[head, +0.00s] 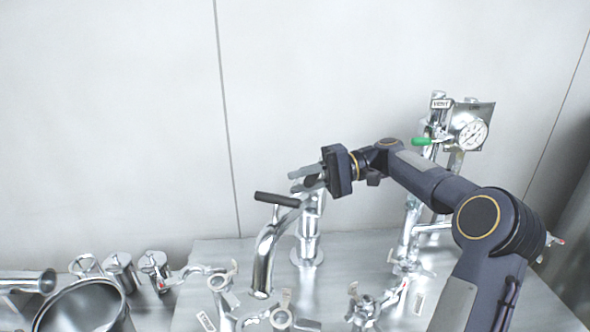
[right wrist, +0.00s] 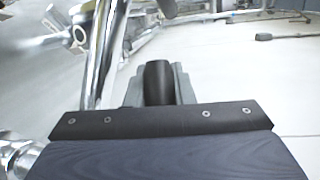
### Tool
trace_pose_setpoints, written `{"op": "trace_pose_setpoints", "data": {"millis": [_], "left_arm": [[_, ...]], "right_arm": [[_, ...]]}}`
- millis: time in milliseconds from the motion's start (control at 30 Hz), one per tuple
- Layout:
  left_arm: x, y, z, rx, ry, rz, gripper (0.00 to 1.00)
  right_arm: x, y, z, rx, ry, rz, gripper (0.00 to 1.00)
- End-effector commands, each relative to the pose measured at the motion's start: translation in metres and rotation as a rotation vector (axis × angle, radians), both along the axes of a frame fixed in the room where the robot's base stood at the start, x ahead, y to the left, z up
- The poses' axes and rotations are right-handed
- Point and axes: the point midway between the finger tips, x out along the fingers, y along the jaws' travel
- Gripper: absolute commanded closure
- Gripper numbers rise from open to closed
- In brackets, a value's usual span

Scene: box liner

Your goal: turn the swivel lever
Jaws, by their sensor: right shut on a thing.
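A curved steel spout (head: 264,262) stands on an upright steel post (head: 307,240) on the bench, left of my right arm. A black bar-shaped handle (head: 274,199) lies across the top of the spout and points left. My right gripper (head: 308,178) is at the top of the post, coming in from the right. Its fingers are shut on a dark, rounded grip of the swivel lever (right wrist: 158,82), which shows between the grey fingers in the right wrist view. The fingers partly hide how the grip joins the post. My left gripper is not in view.
Several small valves line the front of the steel bench (head: 345,255). A steel pot (head: 42,322) is at lower left. Space above the spout is clear.

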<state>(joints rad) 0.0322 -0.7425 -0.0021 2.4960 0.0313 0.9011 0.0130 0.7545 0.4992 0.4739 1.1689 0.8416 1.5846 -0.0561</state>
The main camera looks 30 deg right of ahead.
Motion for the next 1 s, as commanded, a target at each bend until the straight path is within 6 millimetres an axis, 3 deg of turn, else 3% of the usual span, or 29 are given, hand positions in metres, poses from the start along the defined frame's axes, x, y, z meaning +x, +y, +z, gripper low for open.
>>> {"op": "trace_pose_setpoints", "data": {"millis": [200, 733, 767, 900, 1000], "left_arm": [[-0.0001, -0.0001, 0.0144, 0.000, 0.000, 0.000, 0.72], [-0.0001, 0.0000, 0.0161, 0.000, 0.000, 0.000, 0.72], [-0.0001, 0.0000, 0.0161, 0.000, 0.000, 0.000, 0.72], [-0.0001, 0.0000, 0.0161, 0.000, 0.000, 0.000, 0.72], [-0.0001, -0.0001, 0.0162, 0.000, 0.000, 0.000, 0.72]], "right_arm": [[-0.0011, -0.0017, 0.0011, 0.001, 0.001, 0.078, 1.00], [-0.0014, -0.0026, -0.0009, 0.000, 0.000, 0.102, 1.00], [-0.0014, -0.0026, -0.0009, 0.000, 0.000, 0.102, 0.76], [-0.0014, -0.0025, -0.0007, 0.000, 0.000, 0.101, 0.57], [-0.0013, -0.0025, -0.0005, 0.000, 0.000, 0.101, 0.57]]}}
